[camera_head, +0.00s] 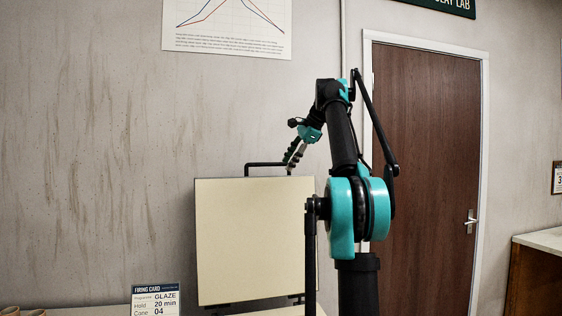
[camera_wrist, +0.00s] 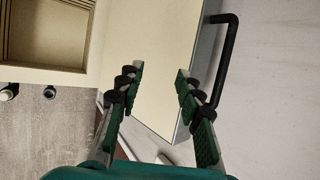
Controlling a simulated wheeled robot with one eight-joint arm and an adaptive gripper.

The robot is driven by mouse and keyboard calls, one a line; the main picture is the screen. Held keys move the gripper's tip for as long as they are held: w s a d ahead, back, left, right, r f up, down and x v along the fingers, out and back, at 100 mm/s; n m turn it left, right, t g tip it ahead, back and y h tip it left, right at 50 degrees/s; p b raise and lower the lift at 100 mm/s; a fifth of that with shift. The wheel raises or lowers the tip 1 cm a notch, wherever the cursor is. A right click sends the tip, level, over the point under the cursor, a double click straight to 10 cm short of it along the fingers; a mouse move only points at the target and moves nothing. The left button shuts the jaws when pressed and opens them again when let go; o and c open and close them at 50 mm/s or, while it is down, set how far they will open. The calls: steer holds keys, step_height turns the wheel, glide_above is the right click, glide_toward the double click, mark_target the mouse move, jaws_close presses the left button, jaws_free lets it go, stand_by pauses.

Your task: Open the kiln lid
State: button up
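The kiln lid (camera_head: 255,240) stands upright as a cream panel, with dark hinge parts at its lower edge. Its black bar handle (camera_head: 265,164) is at the top edge. In the wrist view the lid (camera_wrist: 155,50) is seen along its face, with the handle (camera_wrist: 231,55) to the right of my fingers. My gripper (camera_head: 291,160) is by the handle's right end in the head view. In the wrist view my gripper (camera_wrist: 158,78) has its fingers apart with nothing clasped between them. The kiln's open chamber (camera_wrist: 45,30) shows at upper left.
A firing card (camera_head: 155,299) stands left of the kiln. Small round items (camera_wrist: 49,92) show at the left in the wrist view. A brown door (camera_head: 425,150) and a counter (camera_head: 540,240) are at the right. The wall is close behind the lid.

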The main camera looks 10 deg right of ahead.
steer(key=s+d, duration=0.3)
steer(key=s, duration=0.1)
steer(key=shift+s+d, duration=0.15)
steer(key=shift+d, duration=0.2)
